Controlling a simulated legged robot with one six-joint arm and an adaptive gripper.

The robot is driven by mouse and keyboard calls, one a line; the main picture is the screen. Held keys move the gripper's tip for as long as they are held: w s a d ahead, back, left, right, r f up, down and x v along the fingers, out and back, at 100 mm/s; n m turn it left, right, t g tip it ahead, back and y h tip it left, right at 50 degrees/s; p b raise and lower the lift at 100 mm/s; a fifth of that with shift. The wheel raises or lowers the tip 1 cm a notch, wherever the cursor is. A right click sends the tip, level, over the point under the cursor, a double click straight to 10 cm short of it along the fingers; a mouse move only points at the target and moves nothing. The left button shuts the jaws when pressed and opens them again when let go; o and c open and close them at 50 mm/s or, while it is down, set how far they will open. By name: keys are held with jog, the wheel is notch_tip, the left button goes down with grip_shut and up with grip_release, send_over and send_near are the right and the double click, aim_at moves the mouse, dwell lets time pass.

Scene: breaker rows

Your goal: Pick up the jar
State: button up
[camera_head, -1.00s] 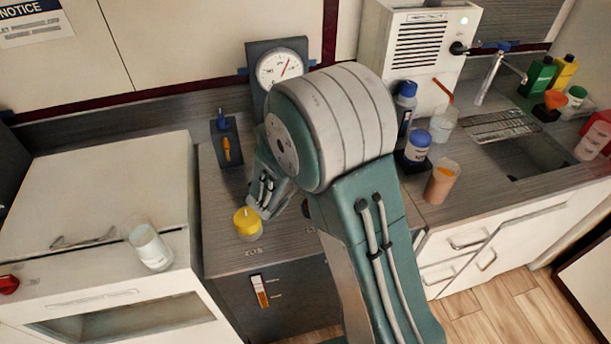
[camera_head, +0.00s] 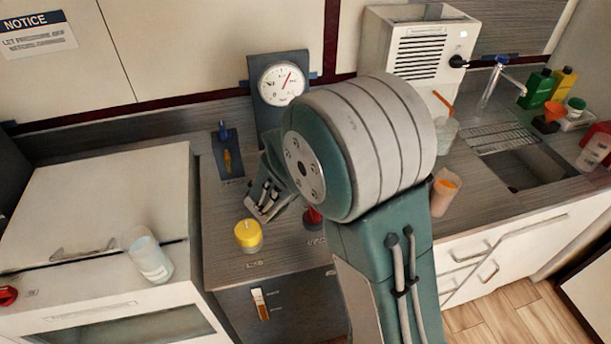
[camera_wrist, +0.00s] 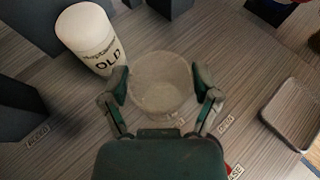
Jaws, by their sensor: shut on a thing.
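My gripper (camera_wrist: 162,86) has its two fingers on opposite sides of a clear, round jar (camera_wrist: 160,98) in the wrist view, and it is shut on it. The jar is see-through, with the striped counter showing through. I cannot tell whether it touches the counter. A white jar (camera_wrist: 91,38) marked "OLD" stands close by at the upper left, just beyond the left finger.
In the head view a yellow-topped container (camera_head: 248,237) stands near the counter front and a white container (camera_head: 148,257) on the left cabinet. A gauge (camera_head: 282,83) stands behind my arm. An orange-filled cup (camera_head: 445,192) and sink (camera_head: 520,165) are to the right.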

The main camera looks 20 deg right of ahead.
jog(key=s+d+r, duration=0.2)
jog(key=s+r, duration=0.7)
jog(key=s, duration=0.4)
